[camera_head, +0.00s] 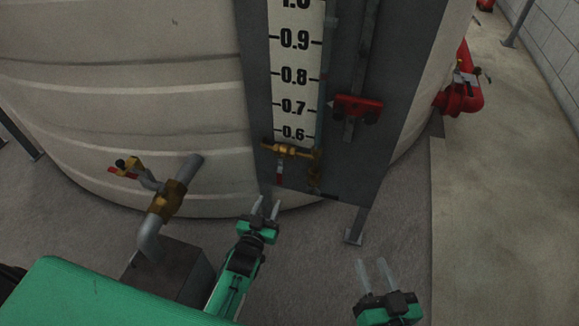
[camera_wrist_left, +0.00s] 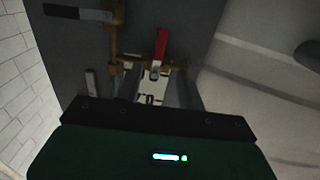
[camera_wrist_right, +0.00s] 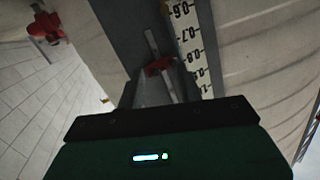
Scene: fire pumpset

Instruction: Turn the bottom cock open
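The bottom cock (camera_head: 290,151) is a brass valve at the foot of the level gauge, just under the 0.6 mark. Its short red handle (camera_head: 279,178) hangs down from it. The red handle also shows in the left wrist view (camera_wrist_left: 160,48), beyond the fingers and roughly in line with the gap between them. My left gripper (camera_head: 267,205) is open and empty, below and slightly left of the handle, apart from it. My right gripper (camera_head: 374,268) is open and empty, low on the right, far from the cock.
A grey gauge panel (camera_head: 345,170) stands against the cream tank (camera_head: 130,95). A red pointer block (camera_head: 358,108) sits on its right side. A pipe with a brass valve (camera_head: 172,197) juts out at the left. Clear floor (camera_head: 490,200) lies at the right.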

